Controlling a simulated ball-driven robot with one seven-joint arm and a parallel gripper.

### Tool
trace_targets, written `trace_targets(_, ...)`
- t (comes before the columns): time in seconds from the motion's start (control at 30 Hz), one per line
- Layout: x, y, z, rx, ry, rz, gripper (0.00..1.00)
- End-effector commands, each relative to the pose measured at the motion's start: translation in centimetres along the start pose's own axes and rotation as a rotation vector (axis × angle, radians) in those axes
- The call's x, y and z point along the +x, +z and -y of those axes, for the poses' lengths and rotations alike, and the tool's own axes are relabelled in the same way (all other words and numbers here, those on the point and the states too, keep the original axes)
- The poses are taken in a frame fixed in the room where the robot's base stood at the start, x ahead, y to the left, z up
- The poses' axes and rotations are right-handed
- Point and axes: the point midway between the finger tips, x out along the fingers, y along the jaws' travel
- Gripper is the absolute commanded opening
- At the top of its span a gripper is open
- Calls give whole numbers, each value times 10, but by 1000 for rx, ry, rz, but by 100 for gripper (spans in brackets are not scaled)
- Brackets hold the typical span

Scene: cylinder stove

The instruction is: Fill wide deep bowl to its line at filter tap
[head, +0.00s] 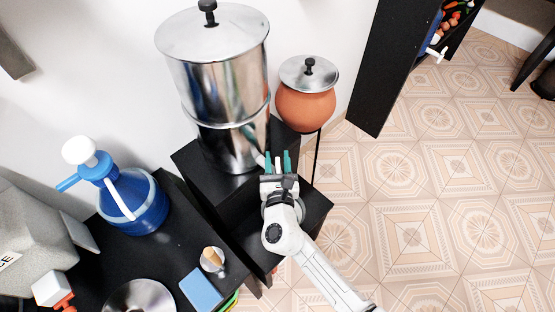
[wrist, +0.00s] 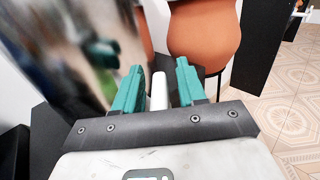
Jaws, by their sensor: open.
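The tall steel filter (head: 222,85) stands on a black stand by the wall in the head view, with a lid and black knob. Its blurred steel side (wrist: 70,45) fills the upper left of the wrist view. My gripper (head: 278,160) is open at the filter's lower right, teal fingers pointing away from me. In the wrist view, a white upright piece (wrist: 158,92) shows between the fingers (wrist: 158,80); it may be the tap handle, and contact cannot be told. I cannot clearly make out the wide deep bowl; my gripper and arm hide part of the stand's lower step.
An orange clay pot (head: 305,104) with a steel lid stands right of the filter. A blue jug with a pump (head: 137,205), a round steel dish (head: 140,298), a blue block (head: 201,290) and a small cup (head: 213,262) are on the black counter. Tiled floor (head: 430,190) at right is clear.

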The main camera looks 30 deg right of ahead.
Motion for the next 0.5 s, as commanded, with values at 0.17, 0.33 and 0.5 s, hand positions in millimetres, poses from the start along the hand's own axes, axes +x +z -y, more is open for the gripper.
trace_targets(0.17,0,0,0,0,0,0,35)
trace_targets(0.33,0,0,0,1,0,0,18)
trace_targets(0.5,0,0,0,0,0,-1,2)
